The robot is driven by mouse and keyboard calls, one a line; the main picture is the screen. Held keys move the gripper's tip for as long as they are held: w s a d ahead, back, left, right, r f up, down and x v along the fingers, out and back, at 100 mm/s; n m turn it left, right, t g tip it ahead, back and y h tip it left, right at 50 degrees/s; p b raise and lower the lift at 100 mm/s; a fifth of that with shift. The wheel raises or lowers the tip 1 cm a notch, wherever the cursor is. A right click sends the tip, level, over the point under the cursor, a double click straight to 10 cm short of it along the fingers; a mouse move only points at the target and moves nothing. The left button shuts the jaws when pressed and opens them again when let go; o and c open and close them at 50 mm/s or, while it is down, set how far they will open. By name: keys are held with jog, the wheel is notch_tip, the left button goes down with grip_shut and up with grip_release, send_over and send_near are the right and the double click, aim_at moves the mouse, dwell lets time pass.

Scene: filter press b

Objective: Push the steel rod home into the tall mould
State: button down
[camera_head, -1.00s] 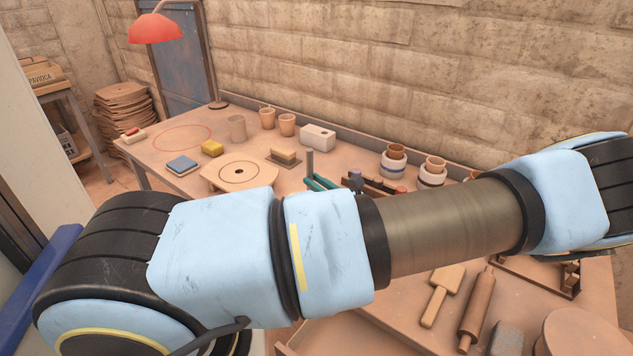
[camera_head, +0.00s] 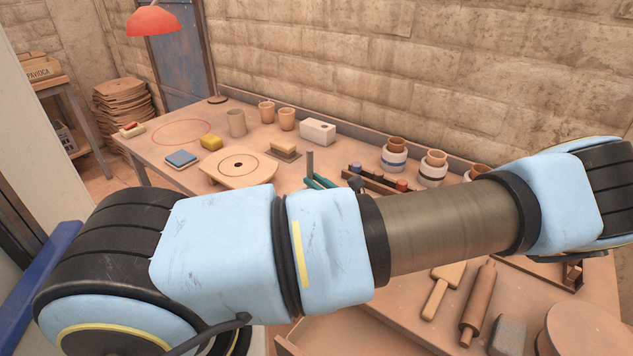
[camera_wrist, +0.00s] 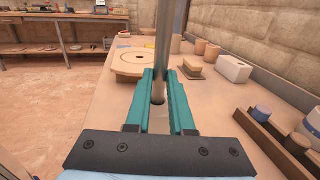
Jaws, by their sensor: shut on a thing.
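The grey steel rod (camera_wrist: 165,55) stands upright in the wrist view. It rises from between the two teal fingers of my gripper (camera_wrist: 159,98), which are shut on it. In the head view the rod's upper part (camera_head: 310,163) shows above the teal fingers (camera_head: 321,182), beyond my forearm. A pale surface with a dark round edge shows between the fingers at the rod's foot. I cannot tell if this is the tall mould, nor how deep the rod sits, because fingers and arm hide that spot.
A round-holed board (camera_head: 238,166), a wooden block on a plate (camera_head: 284,150) and a white block (camera_head: 317,132) lie beyond the gripper. A rack of coloured pieces (camera_head: 377,180) and stacked pots (camera_head: 394,155) stand to the right. The wall closes the table's back.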

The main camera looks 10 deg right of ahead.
jog(key=shift+f, duration=0.55)
jog(key=c, duration=0.7)
grip_release()
jog(key=b+v, duration=0.4)
jog(key=v, duration=0.6)
jog(key=shift+s+d, duration=0.2)
jog(key=shift+s, duration=0.15)
